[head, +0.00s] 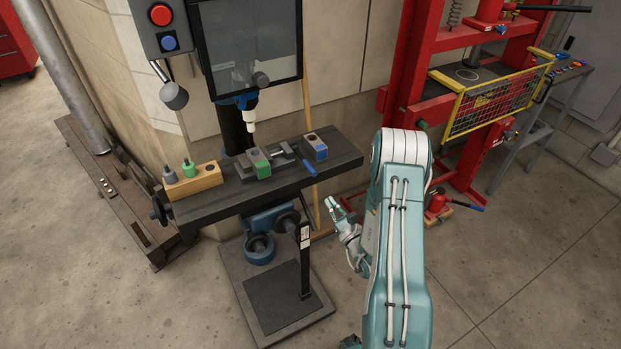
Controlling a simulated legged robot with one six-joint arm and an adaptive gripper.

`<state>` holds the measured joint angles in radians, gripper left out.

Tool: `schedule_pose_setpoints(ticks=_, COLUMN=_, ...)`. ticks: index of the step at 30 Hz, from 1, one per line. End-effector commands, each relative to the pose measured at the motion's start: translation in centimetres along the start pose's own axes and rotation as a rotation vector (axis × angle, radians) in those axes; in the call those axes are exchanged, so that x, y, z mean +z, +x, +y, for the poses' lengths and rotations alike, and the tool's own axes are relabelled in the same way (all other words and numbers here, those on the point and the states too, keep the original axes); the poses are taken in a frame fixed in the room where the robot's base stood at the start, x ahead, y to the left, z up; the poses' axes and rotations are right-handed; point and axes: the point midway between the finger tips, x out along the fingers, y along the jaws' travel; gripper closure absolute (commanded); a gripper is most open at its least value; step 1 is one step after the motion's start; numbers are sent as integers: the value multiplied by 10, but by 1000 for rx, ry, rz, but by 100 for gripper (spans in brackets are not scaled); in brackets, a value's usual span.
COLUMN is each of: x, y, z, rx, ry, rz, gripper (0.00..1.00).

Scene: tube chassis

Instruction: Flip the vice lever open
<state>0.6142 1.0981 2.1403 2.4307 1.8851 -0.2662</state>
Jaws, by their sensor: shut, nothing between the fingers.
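The vice (281,158) sits on the dark drill press table, with a grey body between a green-marked block (258,163) and a blue-marked block (314,147). A small blue-handled lever (309,167) sticks out at its right front, near the table's front edge. It looks like the vice lever, though its exact pose is too small to judge. My gripper (337,207) is shut and empty, below and to the right of the lever, clear of the table. My arm reaches up from the bottom right and hides part of the floor.
The drill chuck (251,120) hangs above the table. A black post (305,260) rises from the base in front. A red press (465,160) with a yellow guard stands at the right.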

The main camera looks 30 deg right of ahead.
Motion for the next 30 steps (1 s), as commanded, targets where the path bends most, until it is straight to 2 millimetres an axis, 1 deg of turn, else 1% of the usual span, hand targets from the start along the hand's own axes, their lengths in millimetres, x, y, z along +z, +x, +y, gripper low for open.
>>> schedule_pose_setpoints(ticks=7, x=1, y=2, z=1, rx=3, ry=-1, rz=-1, gripper=100)
schedule_pose_setpoints(ticks=10, x=1, y=10, z=1, rx=5, ry=-2, rz=-2, gripper=100)
schedule_pose_setpoints(ticks=14, x=2, y=31, z=2, rx=7, ry=-3, rz=-5, gripper=100)
schedule_pose_setpoints(ticks=21, x=2, y=74, z=2, rx=5, ry=-2, rz=-4, gripper=100)
schedule_pose_setpoints(ticks=24, x=2, y=88, z=2, rx=5, ry=-1, rz=-3, gripper=100)
schedule_pose_setpoints(ticks=27, x=2, y=96, z=1, rx=4, ry=-2, rz=-3, gripper=100)
schedule_pose_setpoints(ticks=30, x=1, y=100, z=1, rx=4, ry=-1, rz=-1, gripper=100)
